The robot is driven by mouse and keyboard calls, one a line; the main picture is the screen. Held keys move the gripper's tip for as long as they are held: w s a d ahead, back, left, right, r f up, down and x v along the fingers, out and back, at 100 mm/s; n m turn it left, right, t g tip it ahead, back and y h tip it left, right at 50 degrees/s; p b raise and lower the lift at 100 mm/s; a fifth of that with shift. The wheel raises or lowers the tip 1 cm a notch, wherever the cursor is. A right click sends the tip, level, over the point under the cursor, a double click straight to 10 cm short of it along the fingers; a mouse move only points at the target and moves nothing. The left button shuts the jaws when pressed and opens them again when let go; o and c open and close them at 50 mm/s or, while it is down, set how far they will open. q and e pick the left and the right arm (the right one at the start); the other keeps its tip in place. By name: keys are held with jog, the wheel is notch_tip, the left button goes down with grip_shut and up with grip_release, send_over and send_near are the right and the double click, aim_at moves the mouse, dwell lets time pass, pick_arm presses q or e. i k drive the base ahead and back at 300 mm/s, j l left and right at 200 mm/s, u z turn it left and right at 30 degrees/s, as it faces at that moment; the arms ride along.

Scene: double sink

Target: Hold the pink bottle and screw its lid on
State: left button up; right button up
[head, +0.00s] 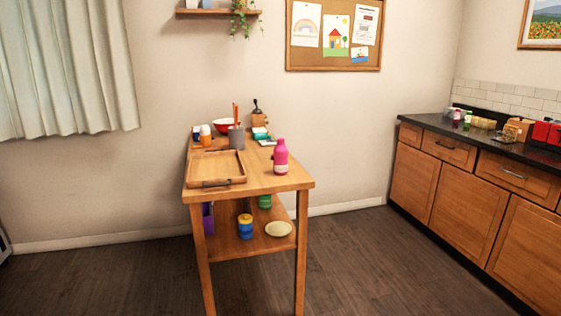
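The pink bottle (281,158) stands upright at the right side of the wooden table, near its front right part. Its top end is narrow and pink; I cannot tell whether a lid sits on it. A small dark thing shows at its left edge, too small to make out. No separate lid can be told apart on the table. Neither of my grippers is in view.
A wooden tray (215,181) lies on the table left of the bottle. A grey utensil pot (236,138), a red bowl (223,122) and small items stand behind. The dark counter (465,133) is at the right. Open floor (350,260) lies between.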

aim_at(280, 152)
jog(key=i+l+z, duration=0.5)
jog(key=i+z, duration=0.15)
jog(key=i, duration=0.3)
jog(key=i+l+z, duration=0.25)
jog(key=i, duration=0.4)
jog(key=i+j+z, duration=0.1)
jog(key=i+z, duration=0.2)
jog(key=i, duration=0.3)
jog(key=i+u, duration=0.15)
jog(key=i, duration=0.55)
jog(key=i+l+u, duration=0.2)
jog(key=i, duration=0.45)
jog(key=i+u, duration=0.6)
jog(key=u, duration=0.15)
jog(key=i+l+u, duration=0.15)
jog(key=i+u, duration=0.4)
jog(key=u, duration=0.2)
jog(key=i+l+u, duration=0.1)
jog(key=u, duration=0.35)
jog(key=i+l+u, duration=0.2)
jog(key=u, duration=0.2)
jog(key=i+l+u, duration=0.25)
jog(key=u, duration=0.25)
jog(key=i+l+u, duration=0.35)
jog(key=u, duration=0.15)
